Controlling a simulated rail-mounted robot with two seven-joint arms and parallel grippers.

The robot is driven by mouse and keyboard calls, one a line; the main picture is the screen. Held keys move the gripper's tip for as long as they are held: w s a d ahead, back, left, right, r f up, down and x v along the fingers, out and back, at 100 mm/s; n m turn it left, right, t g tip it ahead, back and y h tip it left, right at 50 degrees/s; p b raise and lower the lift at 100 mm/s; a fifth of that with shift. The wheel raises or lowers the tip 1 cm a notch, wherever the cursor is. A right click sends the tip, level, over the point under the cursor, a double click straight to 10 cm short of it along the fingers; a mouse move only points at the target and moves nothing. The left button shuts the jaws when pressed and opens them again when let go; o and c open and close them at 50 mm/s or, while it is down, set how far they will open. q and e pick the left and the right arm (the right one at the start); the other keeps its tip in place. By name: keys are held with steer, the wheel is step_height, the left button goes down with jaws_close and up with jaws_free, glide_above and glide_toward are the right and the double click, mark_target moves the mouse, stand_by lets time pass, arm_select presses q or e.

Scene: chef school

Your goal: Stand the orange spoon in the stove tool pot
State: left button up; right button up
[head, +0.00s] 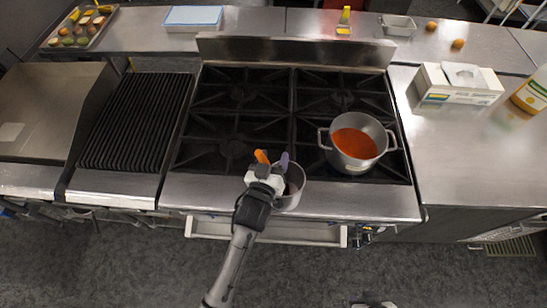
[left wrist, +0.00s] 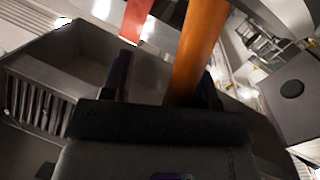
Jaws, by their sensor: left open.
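The orange spoon (head: 262,157) shows as a short orange handle rising just behind my left gripper (head: 264,176), at the left side of the tool pot. In the left wrist view the orange handle (left wrist: 197,45) stands large, close to the right finger, and my left gripper (left wrist: 165,85) is open around or beside it. The grey tool pot (head: 292,199) stands at the front edge of the stove, with a purple handle (head: 284,160) sticking up from it. The spoon's lower end is hidden, so I cannot tell how it sits in the pot.
A two-handled pot of red soup (head: 354,145) stands on the right burners. A ridged griddle (head: 135,120) lies left of the stove. A white box (head: 458,85) and an oil bottle (head: 532,92) stand on the right counter. A small part of my right arm shows at the bottom edge.

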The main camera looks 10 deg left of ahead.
arm_select(q)
steer(key=s+a+b, duration=0.1)
steer(key=s+a, duration=0.1)
steer(key=s, duration=1.1)
steer(key=shift+s+r, duration=0.3)
steer(key=shift+r, duration=0.1)
steer(key=s+a+f+m+g, duration=0.2)
steer(key=s+f+g, duration=0.3)
steer(key=f+g, duration=0.3)
steer(key=s+a+f+m+g+y, duration=0.1)
steer(key=s+a+f+g+y, duration=0.35)
steer(key=s+a, duration=0.85)
step_height(320, 180, up, 16)
steer(key=g+h+p, duration=0.1)
steer(key=h+p, duration=0.1)
steer(key=p, duration=1.4)
steer(key=shift+s+d+r, duration=0.15)
steer(key=shift+s+d, duration=0.05)
steer(key=shift+d, duration=0.25)
